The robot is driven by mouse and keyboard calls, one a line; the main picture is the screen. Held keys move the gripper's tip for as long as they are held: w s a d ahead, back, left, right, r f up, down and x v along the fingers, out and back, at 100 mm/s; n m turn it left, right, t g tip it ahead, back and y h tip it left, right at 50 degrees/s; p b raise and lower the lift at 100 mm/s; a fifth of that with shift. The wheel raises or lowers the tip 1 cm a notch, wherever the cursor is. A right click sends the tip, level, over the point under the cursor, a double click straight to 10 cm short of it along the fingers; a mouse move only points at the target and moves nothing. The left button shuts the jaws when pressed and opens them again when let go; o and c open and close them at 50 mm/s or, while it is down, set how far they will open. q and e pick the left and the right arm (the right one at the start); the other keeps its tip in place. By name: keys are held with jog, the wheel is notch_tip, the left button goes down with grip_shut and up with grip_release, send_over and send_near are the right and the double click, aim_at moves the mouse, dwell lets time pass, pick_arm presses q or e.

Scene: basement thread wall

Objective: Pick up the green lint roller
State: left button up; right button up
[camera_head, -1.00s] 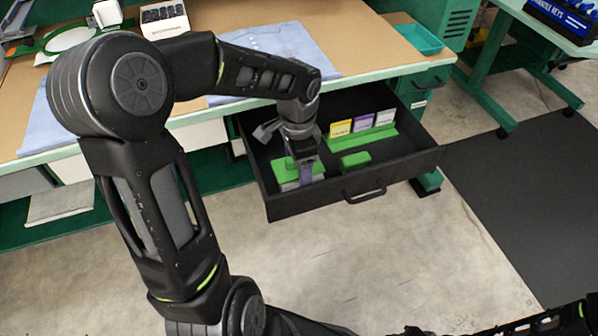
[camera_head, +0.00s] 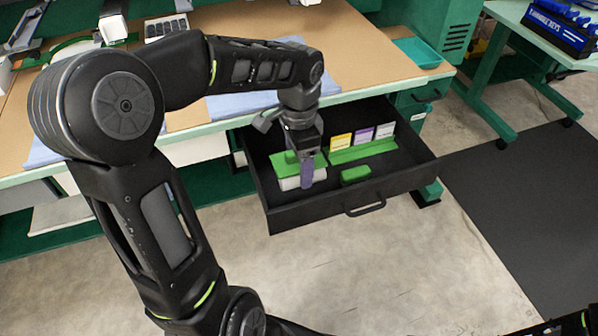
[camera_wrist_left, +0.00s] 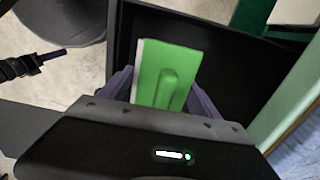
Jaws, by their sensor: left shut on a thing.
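The green lint roller (camera_head: 289,163) appears as a flat green-topped block with a white side, over the left part of the open black drawer (camera_head: 405,193). In the left wrist view the green lint roller (camera_wrist_left: 158,72) shows a raised green ridge along its top. My left gripper (camera_head: 307,172) points down at it, and its purple fingers are shut on its two sides. It seems held a little above the drawer floor; the gap underneath is hidden. My right gripper is not in view.
In the drawer, a small green block (camera_head: 355,174) lies near the front. A green holder (camera_head: 362,151) carries yellow, purple and white cards (camera_head: 385,131) at the back. The bench edge is just behind. A teal tray (camera_head: 418,52) sits at the bench's right end.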

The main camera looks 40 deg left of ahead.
pick_arm(q)
notch_tip(320, 180, up, 3)
jog(key=shift+r, duration=0.15)
dwell(0.5)
